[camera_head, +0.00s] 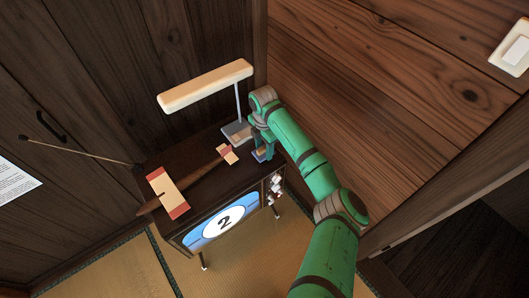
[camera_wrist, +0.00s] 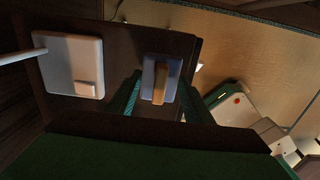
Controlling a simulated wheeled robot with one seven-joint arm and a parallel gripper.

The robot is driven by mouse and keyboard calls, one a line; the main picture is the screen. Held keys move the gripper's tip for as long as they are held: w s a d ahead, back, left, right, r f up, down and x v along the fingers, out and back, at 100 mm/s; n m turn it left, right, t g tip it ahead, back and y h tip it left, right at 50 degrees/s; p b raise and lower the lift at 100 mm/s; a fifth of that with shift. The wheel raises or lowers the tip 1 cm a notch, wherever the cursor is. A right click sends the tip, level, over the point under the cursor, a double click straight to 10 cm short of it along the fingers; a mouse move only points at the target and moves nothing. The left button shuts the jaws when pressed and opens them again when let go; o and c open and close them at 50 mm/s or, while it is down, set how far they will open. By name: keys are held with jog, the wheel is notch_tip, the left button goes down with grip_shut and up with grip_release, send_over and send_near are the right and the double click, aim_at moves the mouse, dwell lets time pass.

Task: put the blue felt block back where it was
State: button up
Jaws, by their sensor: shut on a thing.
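The blue felt block (camera_wrist: 149,72) has a tan wooden grip on its top. In the wrist view it sits between the two green fingers of my gripper (camera_wrist: 160,98), which is shut on it. In the head view the block (camera_head: 263,155) shows as a small blue patch under my gripper (camera_head: 259,147), at the right end of the dark cabinet top (camera_head: 190,165). It is beside the lamp's grey base. I cannot tell whether it touches the cabinet top or hangs just above it.
A lamp with a long cream shade (camera_head: 205,86) and a grey base (camera_head: 237,133) stands close to my gripper. A wooden object with cream and red bands (camera_head: 167,192) lies on the cabinet's left part. A screen showing a 2 (camera_head: 224,221) is in its front. A wooden wall is behind.

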aim_at(264, 152)
jog(key=shift+f, duration=1.6)
jog(key=o, duration=1.1)
notch_tip(264, 152, up, 12)
jog(key=shift+a, duration=0.1)
